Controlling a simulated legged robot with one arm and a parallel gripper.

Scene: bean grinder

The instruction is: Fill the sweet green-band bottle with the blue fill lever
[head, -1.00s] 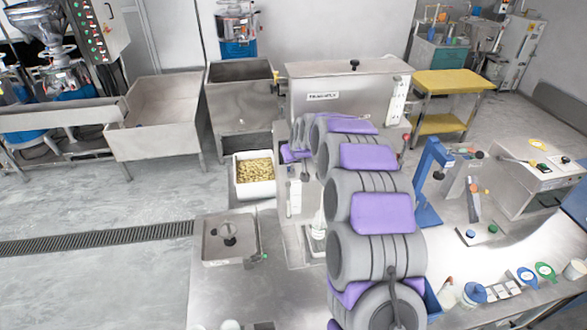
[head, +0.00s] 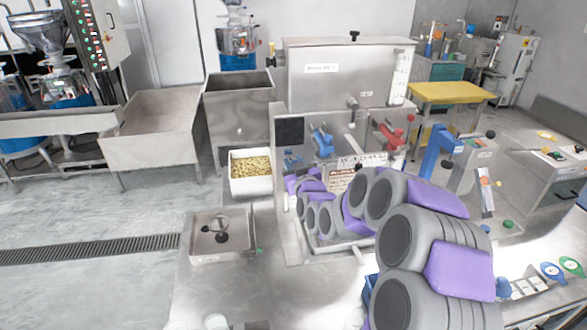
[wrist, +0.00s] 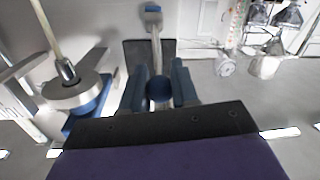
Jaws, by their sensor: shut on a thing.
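In the wrist view, which is upside down, my gripper (wrist: 160,80) has its two blue fingers closed around a round dark-blue knob on a grey stalk, apparently the blue fill lever (wrist: 158,90). In the head view a blue valve (head: 322,141) sits on the front of the steel filling machine (head: 345,72), left of a red valve (head: 388,133). I cannot make out the green-band bottle.
A black panel (head: 290,131) is left of the blue valve. A bin of beans (head: 250,172) stands left of the machine. A blue stand (head: 432,152) is to its right. Blue and green tags (head: 574,270) lie at the far right.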

